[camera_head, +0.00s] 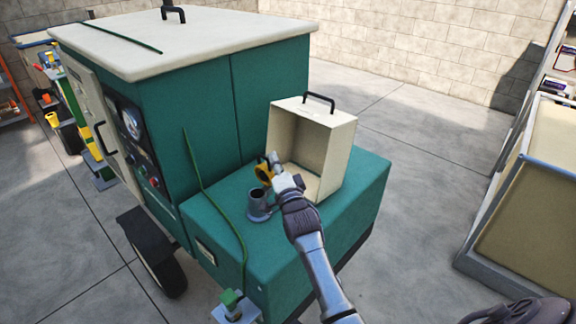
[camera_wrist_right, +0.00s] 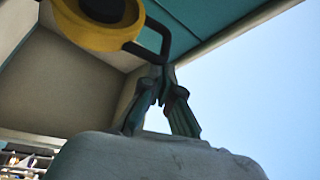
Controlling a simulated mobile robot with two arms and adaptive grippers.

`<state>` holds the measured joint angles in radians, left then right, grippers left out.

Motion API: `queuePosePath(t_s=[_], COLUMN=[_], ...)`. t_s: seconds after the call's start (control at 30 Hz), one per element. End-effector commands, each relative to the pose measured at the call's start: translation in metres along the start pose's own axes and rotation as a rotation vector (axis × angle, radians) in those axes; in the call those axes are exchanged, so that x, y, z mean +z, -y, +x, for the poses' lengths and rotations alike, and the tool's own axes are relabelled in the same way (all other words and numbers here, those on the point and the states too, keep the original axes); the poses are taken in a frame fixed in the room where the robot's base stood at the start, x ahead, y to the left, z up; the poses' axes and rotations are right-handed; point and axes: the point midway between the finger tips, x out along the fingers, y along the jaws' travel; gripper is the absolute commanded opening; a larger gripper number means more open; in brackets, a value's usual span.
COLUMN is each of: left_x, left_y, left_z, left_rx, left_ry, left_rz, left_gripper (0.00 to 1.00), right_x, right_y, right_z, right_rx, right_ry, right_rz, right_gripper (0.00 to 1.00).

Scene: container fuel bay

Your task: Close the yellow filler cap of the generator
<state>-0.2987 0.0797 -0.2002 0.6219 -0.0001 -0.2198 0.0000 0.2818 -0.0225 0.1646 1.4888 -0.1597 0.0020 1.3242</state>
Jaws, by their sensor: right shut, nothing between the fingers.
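The green generator (camera_head: 210,130) stands in the middle of the head view. Its filler neck (camera_head: 260,205), a short dark grey tube, rises from the lower deck with its mouth uncovered. The yellow filler cap (camera_head: 264,171) stands tilted up behind the neck, off its mouth. In the right wrist view the cap (camera_wrist_right: 95,30) shows a dark round centre and a black handle (camera_wrist_right: 152,48). My right gripper (camera_head: 277,172) is shut and empty beside the cap. In the wrist view its fingertips (camera_wrist_right: 162,72) meet at the handle; I cannot tell if they touch. My left gripper is not in view.
An open cream box-shaped cover (camera_head: 327,140) with a black handle stands right behind the cap. A green cord (camera_head: 214,195) lies across the deck left of the neck. A beige-sided bin (camera_head: 530,200) stands at the right. Grey floor is clear between bin and generator.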

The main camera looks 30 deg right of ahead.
Motion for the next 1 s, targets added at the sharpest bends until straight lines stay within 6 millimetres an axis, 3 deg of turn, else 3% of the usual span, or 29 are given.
queuePosePath(t_s=[0.03, 0.4, 0.6, 0.8, 1.0], left_x=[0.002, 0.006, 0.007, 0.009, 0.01], left_y=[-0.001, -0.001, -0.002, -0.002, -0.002], left_z=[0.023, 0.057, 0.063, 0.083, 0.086], left_rx=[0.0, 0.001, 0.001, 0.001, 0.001], left_ry=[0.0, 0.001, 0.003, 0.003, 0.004], left_rz=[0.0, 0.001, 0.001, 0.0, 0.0], left_gripper=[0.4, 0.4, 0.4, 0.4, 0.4], right_x=[0.009, 0.04, 0.057, 0.074, 0.087], right_y=[-0.011, -0.002, -0.001, -0.011, -0.017], right_z=[-0.006, -0.024, -0.034, -0.044, -0.051], right_rx=[-0.041, -0.233, -0.275, -0.339, -0.342], right_ry=[0.001, 0.001, 0.001, 0.001, 0.0], right_rz=[-0.069, -0.394, -0.466, -0.574, -0.579], right_gripper=[0.0, 0.0, 0.0, 0.0, 0.0])
